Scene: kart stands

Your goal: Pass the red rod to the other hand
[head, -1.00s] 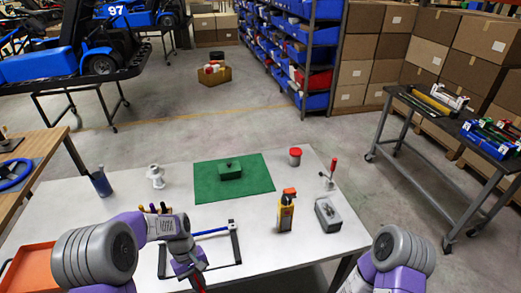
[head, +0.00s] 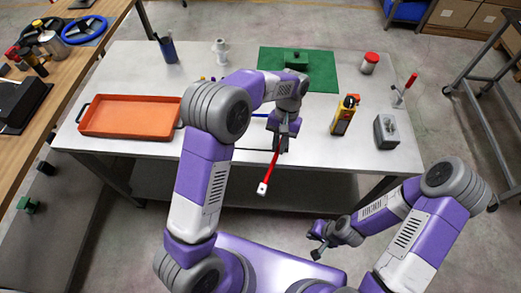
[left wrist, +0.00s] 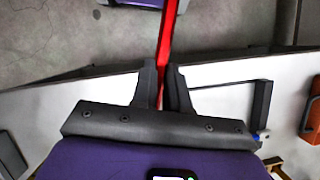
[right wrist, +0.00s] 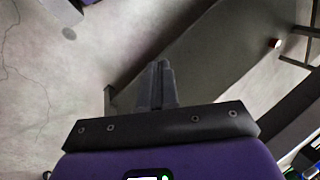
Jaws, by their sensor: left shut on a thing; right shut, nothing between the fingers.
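The red rod (head: 271,172) is held by my left gripper (head: 283,140), in front of the table's near edge. It slants down toward me in the head view and ends in a pale block with a dark spot. In the left wrist view the rod (left wrist: 167,35) runs up from between the closed fingers (left wrist: 163,82). My right gripper (head: 318,246) is lower and to the right, apart from the rod. Its fingers (right wrist: 159,84) are together and empty in the right wrist view. The rod's gripped part is hidden by the fingers.
The white table (head: 110,67) bears an orange tray (head: 130,134), a green mat (head: 327,72), a yellow and black tool (head: 345,115), a grey block (head: 386,132) and a red-lidded jar (head: 369,63). A wooden bench (head: 72,80) stands at the left. Floor shows between my grippers and the table's lower shelf.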

